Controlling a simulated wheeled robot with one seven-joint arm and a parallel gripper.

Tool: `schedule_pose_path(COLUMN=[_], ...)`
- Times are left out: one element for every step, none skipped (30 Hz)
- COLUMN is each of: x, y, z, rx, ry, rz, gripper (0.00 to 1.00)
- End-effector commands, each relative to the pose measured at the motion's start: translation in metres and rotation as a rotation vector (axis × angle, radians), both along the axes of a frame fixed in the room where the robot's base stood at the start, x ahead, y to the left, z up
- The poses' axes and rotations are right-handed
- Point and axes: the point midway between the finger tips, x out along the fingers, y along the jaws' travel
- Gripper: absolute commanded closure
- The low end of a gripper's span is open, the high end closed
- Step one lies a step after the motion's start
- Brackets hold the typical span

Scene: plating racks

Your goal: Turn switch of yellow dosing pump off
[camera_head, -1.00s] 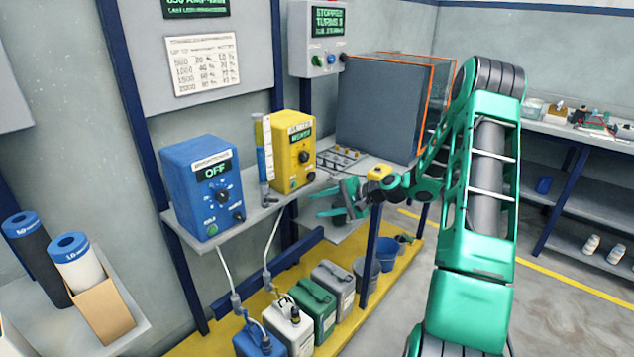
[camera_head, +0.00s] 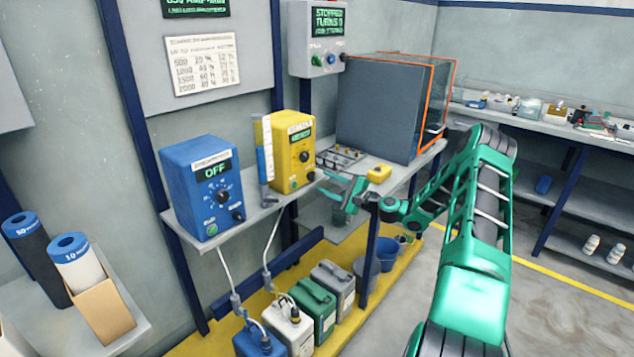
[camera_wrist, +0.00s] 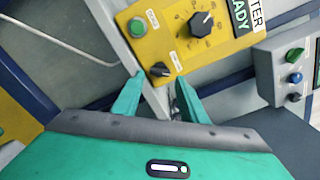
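The yellow dosing pump (camera_head: 291,155) stands on the shelf in the head view, right of the blue pump. The wrist view shows its front (camera_wrist: 150,25) tilted, with a green button (camera_wrist: 137,27), a large black knob (camera_wrist: 202,24) and a small black switch (camera_wrist: 159,69) near the lower edge. A partly cut-off display there reads "READY". My gripper (camera_wrist: 160,80) is open and empty. The small switch appears between and just beyond its fingertips; contact cannot be told. In the head view my gripper (camera_head: 327,186) is at the pump's lower right.
The blue pump (camera_head: 200,188) reads "OFF". A clear measuring tube (camera_head: 265,155) stands between the pumps. A grey control box (camera_head: 316,40) hangs on the wall. A small yellow object (camera_head: 379,173) lies on the bench behind my gripper. Canisters (camera_head: 312,308) stand below.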

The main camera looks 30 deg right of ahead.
Motion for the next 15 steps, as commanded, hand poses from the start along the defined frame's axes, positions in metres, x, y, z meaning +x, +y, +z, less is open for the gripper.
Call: schedule_pose_path(x=[0.009, 0.013, 0.019, 0.023, 0.027, 0.031, 0.034, 0.037, 0.040, 0.042, 0.044, 0.045, 0.046, 0.047, 0.047], y=[0.004, 0.005, 0.008, 0.009, 0.010, 0.012, 0.013, 0.014, 0.015, 0.016, 0.016, 0.017, 0.017, 0.017, 0.017], z=[0.000, 0.000, 0.000, 0.000, 0.000, 0.000, 0.000, 0.000, 0.000, 0.000, 0.000, 0.000, 0.000, 0.000, 0.000], rx=[-0.002, -0.003, -0.002, -0.002, -0.003, -0.003, -0.003, -0.002, -0.002, -0.002, -0.002, -0.002, -0.002, -0.001, -0.001], ry=[-0.002, -0.002, 0.000, -0.001, -0.001, -0.001, 0.000, 0.000, 0.000, 0.000, 0.000, -0.001, -0.001, 0.000, 0.000], rz=[0.002, 0.001, 0.001, 0.002, 0.001, 0.001, 0.002, 0.002, 0.001, 0.001, 0.001, 0.000, 0.000, 0.000, 0.000], gripper=[0.61, 0.61, 0.61, 0.61, 0.61, 0.61, 0.61, 0.61, 0.61, 0.61, 0.61, 0.61, 0.61, 0.61, 0.61])
